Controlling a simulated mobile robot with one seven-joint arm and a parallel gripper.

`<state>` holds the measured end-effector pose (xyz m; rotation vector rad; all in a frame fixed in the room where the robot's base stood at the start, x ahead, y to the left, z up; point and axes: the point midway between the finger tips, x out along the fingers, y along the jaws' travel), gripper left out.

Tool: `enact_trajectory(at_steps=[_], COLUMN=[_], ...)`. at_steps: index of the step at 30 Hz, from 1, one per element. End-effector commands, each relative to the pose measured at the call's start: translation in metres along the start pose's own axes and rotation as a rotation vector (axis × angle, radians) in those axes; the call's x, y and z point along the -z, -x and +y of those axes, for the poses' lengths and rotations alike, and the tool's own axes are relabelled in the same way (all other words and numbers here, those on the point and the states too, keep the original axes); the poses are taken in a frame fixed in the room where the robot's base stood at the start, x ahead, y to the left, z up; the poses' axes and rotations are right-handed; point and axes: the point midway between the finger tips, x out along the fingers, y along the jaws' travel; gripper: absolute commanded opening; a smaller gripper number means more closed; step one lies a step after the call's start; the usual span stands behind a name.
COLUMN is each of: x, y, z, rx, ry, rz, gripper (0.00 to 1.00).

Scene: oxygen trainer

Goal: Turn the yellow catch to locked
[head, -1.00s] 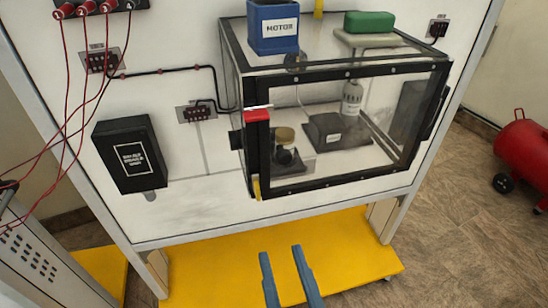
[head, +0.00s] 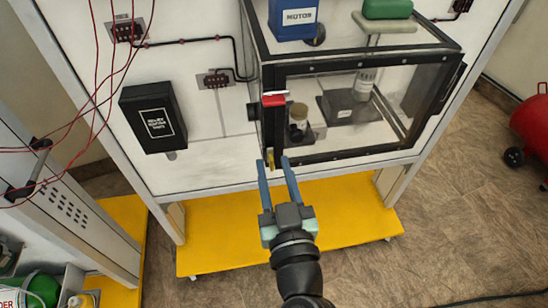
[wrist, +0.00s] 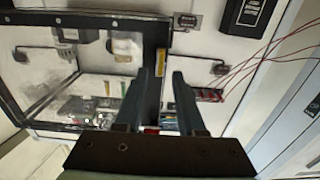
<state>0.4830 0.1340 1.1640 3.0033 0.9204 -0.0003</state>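The yellow catch (head: 270,157) is a small upright bar at the lower left corner of the clear, black-framed chamber (head: 360,153). It also shows in the wrist view (wrist: 160,61), which is turned upside down. My gripper (head: 273,162) is open, with its two blue fingers pointing at the catch. In the wrist view the fingertips (wrist: 162,76) stand either side of the catch's line. I cannot tell whether the catch is between the fingers in depth or touched. A red handle (head: 274,100) sits above it on the same black edge.
A black box (head: 153,118) hangs on the white panel to the left. Red cables (head: 97,80) hang at the far left. A yellow base board (head: 225,230) lies below the panel. A red tank (head: 533,125) stands on the floor at right.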

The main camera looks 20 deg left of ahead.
Motion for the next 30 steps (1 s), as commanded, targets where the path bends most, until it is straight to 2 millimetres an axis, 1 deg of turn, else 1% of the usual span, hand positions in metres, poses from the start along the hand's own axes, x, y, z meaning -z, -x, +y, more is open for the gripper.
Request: enact_trajectory(at_steps=[3,11,12,14,18,30], x=[0.0009,-0.0004,-0.0004,-0.0003,-0.0003,-0.0003], y=[-0.0066,-0.0078,-0.0077,-0.0076,-0.0075,-0.0074], z=[0.0001,0.0001,0.0001,0.0001,0.0002,0.0003], rx=[0.000,-0.001,-0.001,-0.001,-0.001,-0.001], ry=[0.001,0.000,0.000,0.000,0.000,-0.004], rz=[0.001,0.000,0.000,0.000,0.000,0.000], gripper=[0.39,0.39,0.37,0.26,0.01,0.00])
